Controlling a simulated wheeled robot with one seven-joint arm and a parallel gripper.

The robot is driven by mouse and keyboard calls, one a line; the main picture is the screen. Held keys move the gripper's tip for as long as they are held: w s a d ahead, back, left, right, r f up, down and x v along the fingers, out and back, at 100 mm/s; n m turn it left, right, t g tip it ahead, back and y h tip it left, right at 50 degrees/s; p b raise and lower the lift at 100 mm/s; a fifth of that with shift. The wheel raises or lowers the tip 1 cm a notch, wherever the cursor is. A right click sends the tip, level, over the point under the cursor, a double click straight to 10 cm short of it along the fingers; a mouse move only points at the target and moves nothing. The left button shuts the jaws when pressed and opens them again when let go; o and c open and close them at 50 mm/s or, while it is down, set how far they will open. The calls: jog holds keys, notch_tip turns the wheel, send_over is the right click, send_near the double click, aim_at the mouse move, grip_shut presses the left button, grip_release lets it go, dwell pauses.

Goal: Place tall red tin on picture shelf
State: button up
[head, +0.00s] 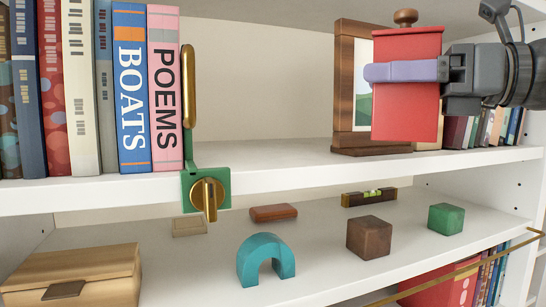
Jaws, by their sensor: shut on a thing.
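The tall red tin (405,112) is a red box with a brown knob on its lid, upright in the upper right of the head view. My gripper (402,72) comes from the right and is shut on the tin, with a lavender finger across its front. The tin is in front of a wooden picture frame (346,85) that stands on the upper white shelf (275,165). The tin hides the right part of the frame. Its base shows above the shelf's front edge; I cannot tell whether it touches the shelf.
Several books (132,90) stand at the left, ended by a green and brass bookend (206,190). The upper shelf is clear between bookend and frame. Smaller books (485,128) are behind the tin. The lower shelf holds a teal arch (265,259), blocks and a wooden box (72,275).

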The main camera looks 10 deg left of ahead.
jog(key=shift+w+r, duration=0.1)
jog(key=shift+s+a+r, duration=0.1)
jog(key=shift+s+a, duration=0.1)
jog(key=shift+s, duration=0.3)
jog(key=shift+a, duration=0.4)
jog(key=p+x, duration=0.4)
jog(key=x, duration=1.1)
jog(key=shift+w+a, duration=0.15)
jog(key=shift+a, duration=0.05)
jog(key=shift+w, duration=0.1)
